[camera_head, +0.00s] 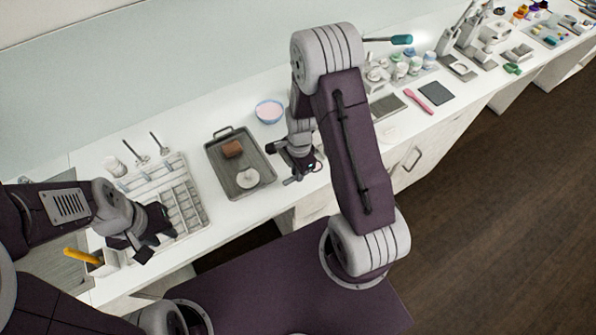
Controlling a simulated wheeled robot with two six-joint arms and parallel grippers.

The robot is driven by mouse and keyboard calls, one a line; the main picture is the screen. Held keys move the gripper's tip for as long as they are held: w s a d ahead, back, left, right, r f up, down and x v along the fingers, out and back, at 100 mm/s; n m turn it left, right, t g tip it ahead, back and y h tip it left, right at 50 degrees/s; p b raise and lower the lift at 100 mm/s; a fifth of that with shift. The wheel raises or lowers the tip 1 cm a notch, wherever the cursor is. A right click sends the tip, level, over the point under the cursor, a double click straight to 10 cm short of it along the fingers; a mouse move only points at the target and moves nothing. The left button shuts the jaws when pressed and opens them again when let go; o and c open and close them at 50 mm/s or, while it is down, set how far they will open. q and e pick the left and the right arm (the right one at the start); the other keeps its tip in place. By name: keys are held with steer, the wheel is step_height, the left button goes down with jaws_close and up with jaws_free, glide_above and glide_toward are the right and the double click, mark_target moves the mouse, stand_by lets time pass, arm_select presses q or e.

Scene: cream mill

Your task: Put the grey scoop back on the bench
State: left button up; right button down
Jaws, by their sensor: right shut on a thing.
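My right gripper (287,165) is above the white bench (225,232), just right of the grey tray (213,160). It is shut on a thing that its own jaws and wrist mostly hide. I take this to be the grey scoop, but its shape cannot be made out clearly. My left gripper (155,245) hangs over the near left part of the bench, in front of the compartment rack. Its dark jaws look spread apart and empty.
The tray holds a brown block (232,148) and a pale round piece (247,178). A blue bowl (269,111) stands behind my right gripper. A white compartment rack (187,207) is at left. A pink tool (418,101) and dark plate (436,94) lie to the right.

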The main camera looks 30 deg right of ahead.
steer(key=shift+w+f, duration=0.1)
steer(key=shift+f, duration=0.5)
arm_select(q)
steer(key=shift+s+f, duration=0.15)
steer(key=shift+f, duration=0.25)
arm_select(e)
steer(key=shift+s+r, duration=0.15)
steer(key=shift+s, duration=0.1)
steer(key=shift+w+f, duration=0.15)
steer(key=shift+f, duration=0.2)
arm_select(q)
steer(key=shift+f, duration=0.2)
arm_select(e)
steer(key=shift+d, duration=0.1)
arm_select(q)
steer(key=shift+b, duration=0.3)
arm_select(e)
steer(key=shift+f, duration=0.15)
steer(key=shift+f, duration=0.3)
arm_select(q)
steer(key=shift+f, duration=0.15)
arm_select(e)
steer(key=c, duration=1.3)
jaws_free()
